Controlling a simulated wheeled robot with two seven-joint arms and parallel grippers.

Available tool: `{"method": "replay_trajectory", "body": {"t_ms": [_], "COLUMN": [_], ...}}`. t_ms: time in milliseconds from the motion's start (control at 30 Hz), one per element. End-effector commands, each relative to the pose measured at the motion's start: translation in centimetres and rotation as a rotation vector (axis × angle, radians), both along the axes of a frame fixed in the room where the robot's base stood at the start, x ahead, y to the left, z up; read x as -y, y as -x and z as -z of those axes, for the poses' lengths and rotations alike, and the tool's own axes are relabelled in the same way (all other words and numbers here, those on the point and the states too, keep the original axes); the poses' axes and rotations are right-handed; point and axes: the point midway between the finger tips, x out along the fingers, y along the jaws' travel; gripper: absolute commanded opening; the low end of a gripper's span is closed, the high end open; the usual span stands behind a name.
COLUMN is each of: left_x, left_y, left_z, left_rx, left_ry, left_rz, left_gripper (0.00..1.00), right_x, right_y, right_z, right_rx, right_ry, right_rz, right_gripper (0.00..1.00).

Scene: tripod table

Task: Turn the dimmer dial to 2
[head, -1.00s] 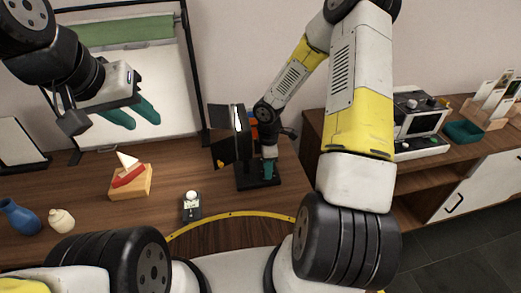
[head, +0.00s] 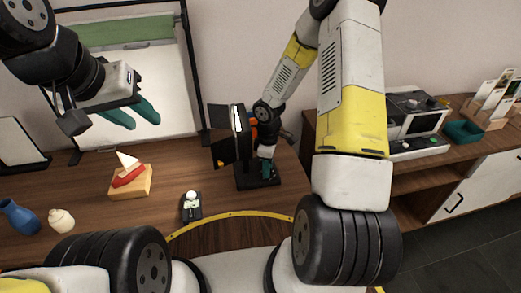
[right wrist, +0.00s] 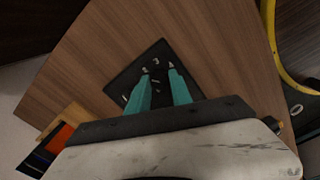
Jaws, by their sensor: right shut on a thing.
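A lamp with black flaps (head: 232,140) stands on the table, with a square black base plate (head: 243,182) beneath it. In the right wrist view the black plate (right wrist: 122,82) carries several small white marks. My right gripper (head: 266,174) points down over this plate. In the right wrist view its teal fingers (right wrist: 158,72) stand a little apart, shut on the dimmer dial, which is mostly hidden between them. I cannot read the dial's setting. My left gripper (head: 146,125) is open and empty, raised at the left, far from the dial.
A white appliance (head: 418,125) and a teal tray (head: 464,132) are on the right cabinet.

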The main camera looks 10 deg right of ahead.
Motion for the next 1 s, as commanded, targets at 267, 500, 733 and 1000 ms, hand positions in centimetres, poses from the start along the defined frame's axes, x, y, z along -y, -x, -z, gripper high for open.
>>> {"method": "replay_trajectory", "body": {"t_ms": [267,500,733,1000], "left_x": [0.0,0.0,0.0,0.0], "left_y": [0.0,0.0,0.0,0.0], "left_z": [0.0,0.0,0.0,0.0], "left_rx": [0.0,0.0,0.0,0.0], "left_ry": [0.0,0.0,0.0,0.0], "left_rz": [0.0,0.0,0.0,0.0], "left_gripper": [0.36,0.36,0.36,0.36], "right_x": [-0.04,0.0,0.0,0.0], "right_y": [-0.07,-0.09,-0.09,-0.08], "right_z": [-0.07,-0.06,-0.06,-0.05], "right_rx": [0.002,0.002,0.002,0.001], "right_ry": [0.001,0.0,0.0,0.0], "right_rz": [0.138,0.186,0.191,0.189], "right_gripper": [0.0,0.0,0.0,0.48]}}
